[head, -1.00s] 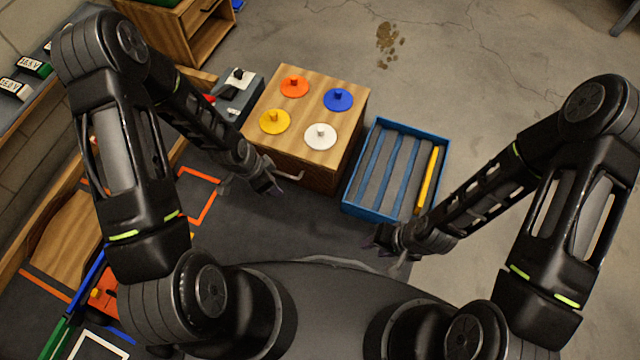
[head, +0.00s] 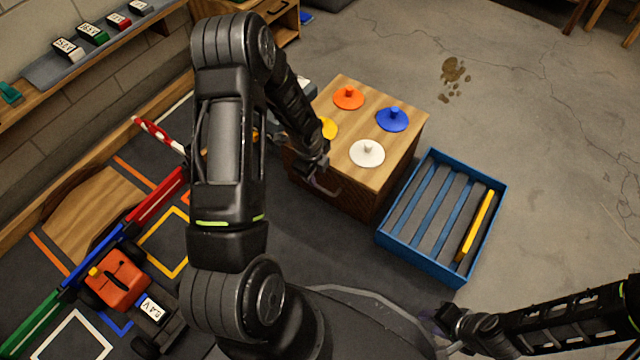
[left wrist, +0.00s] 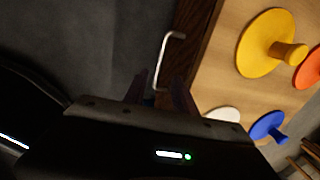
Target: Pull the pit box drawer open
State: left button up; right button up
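The pit box (head: 395,155) is a wooden box with orange, blue, yellow and white knobbed discs on top. Its drawer front is mostly hidden in the head view. A pale metal bar handle (left wrist: 168,58) stands out from the dark wood side in the left wrist view, and part of it shows in the head view (head: 328,191). My left gripper (head: 318,178) is at this handle. Its two dark fingers (left wrist: 160,92) are apart in the left wrist view, with the handle's near end between them in the picture; contact cannot be told. My right gripper (head: 446,328) is low in the head view, away from the box.
A blue slatted tray (head: 385,242) with a yellow bar (head: 476,226) stands right of the box. At left are an orange car (head: 122,278), coloured barriers and a wall shelf (head: 75,65) with labelled packs.

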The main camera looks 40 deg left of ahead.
aim_at(319, 188)
pick_arm(q)
jog(key=f+b, duration=0.1)
jog(key=f, duration=0.1)
jog(key=w+f+b, duration=0.1)
jog(key=f, duration=0.1)
jog(key=f+b, duration=0.1)
jog(key=f, duration=0.2)
jog(key=shift+w, duration=0.15)
jog(key=shift+c, duration=0.2)
grip_shut()
dwell(1.0)
